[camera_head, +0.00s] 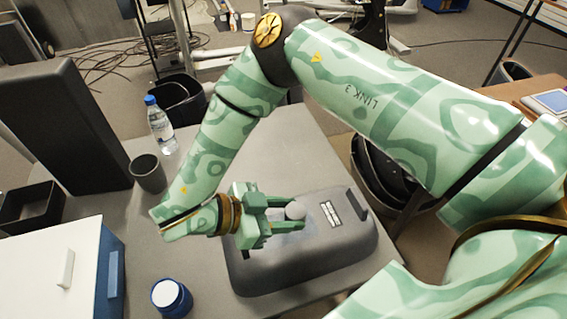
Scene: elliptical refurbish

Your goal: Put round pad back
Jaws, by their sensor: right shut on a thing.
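A small round grey pad (295,210) is at the fingertips of my right gripper (287,216). The right gripper is shut on it, and the fingers hide part of it. The gripper points to the right, over a dark grey rounded housing (318,258) with a light label and a bluish patch on its top. The pad appears over or close to that patch; I cannot tell whether it touches the housing. My left gripper is not in view.
A white and blue box (50,262), a black open box (32,207), a grey cup (147,174), a water bottle (160,127) and a tall black block (66,125) line the left. The grey table (310,150) is bare behind the housing.

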